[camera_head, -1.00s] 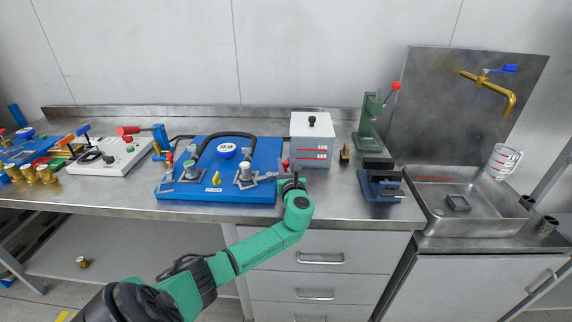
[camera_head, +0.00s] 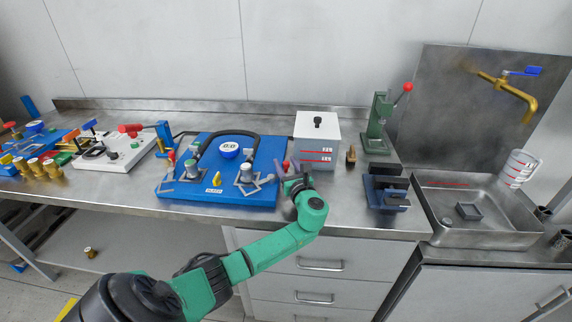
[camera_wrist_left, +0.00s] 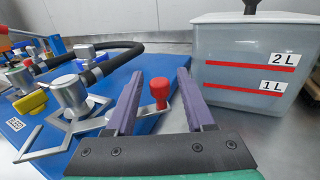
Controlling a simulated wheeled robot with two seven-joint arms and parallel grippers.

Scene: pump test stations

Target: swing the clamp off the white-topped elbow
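The white-topped elbow (camera_head: 246,171) stands at the right front of the blue board (camera_head: 225,197). It also shows in the left wrist view (camera_wrist_left: 69,92). A grey metal clamp (camera_wrist_left: 100,118) reaches from beside the elbow toward my fingers and has a red-knobbed handle (camera_wrist_left: 160,91). My left gripper (camera_head: 290,166) is at the board's right edge, to the right of the elbow. In the left wrist view my left gripper (camera_wrist_left: 158,72) is open, with the red knob showing in the gap between its purple fingers, apart from both. My right gripper is not in view.
A lidded white tank (camera_head: 316,143) stands close behind and right of my gripper. A blue vise (camera_head: 386,190) stands further right. Bare steel counter (camera_head: 335,205) lies between.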

